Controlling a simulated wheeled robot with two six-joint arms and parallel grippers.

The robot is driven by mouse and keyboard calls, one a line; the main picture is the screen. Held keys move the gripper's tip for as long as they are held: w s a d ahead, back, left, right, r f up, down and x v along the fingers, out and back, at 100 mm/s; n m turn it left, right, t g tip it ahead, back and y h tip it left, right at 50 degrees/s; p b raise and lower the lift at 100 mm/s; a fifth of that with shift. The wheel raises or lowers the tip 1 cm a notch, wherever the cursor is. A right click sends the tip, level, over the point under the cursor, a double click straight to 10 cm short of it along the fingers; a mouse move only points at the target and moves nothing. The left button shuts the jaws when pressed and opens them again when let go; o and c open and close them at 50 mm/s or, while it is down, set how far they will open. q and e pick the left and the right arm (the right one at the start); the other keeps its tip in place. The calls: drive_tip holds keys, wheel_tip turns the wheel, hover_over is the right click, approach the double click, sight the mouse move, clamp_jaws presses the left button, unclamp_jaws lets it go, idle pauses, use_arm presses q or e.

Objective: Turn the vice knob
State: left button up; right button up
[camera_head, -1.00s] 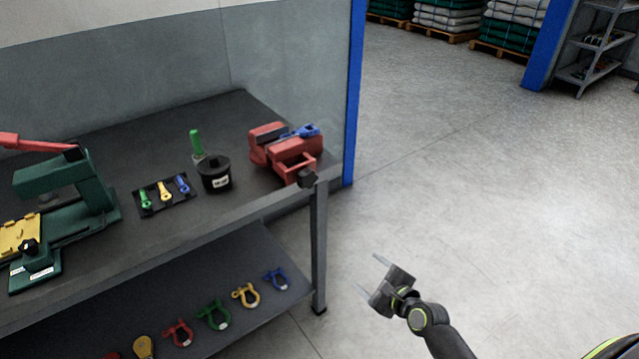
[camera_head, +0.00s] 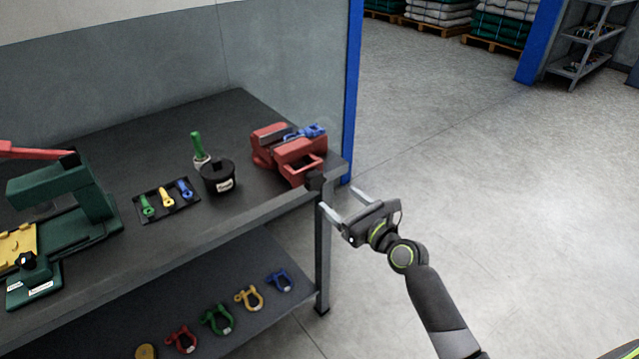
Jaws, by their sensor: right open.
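The red vice (camera_head: 290,152) stands at the right end of the grey workbench, with a blue part (camera_head: 308,132) at its jaws. Its dark knob (camera_head: 314,180) sticks out at the front, over the bench's edge. My right gripper (camera_head: 340,202) is open and empty. Its two fingers point up and left, just right of the knob and close to it. I cannot tell whether a finger touches it. My left gripper is not in view.
On the bench (camera_head: 110,150) stand a green press (camera_head: 80,205) with a red lever, a tray (camera_head: 190,212) of coloured pieces and a black pot (camera_head: 218,178). Coloured shackles (camera_head: 217,320) lie on the lower shelf. A blue post (camera_head: 353,90) rises behind the vice. The floor at right is clear.

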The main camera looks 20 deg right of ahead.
sight(317, 182)
drive_tip(key=b+x, duration=0.1)
drive_tip(key=x, duration=0.8)
drive_tip(key=shift+f, duration=0.1)
drive_tip(key=c, duration=1)
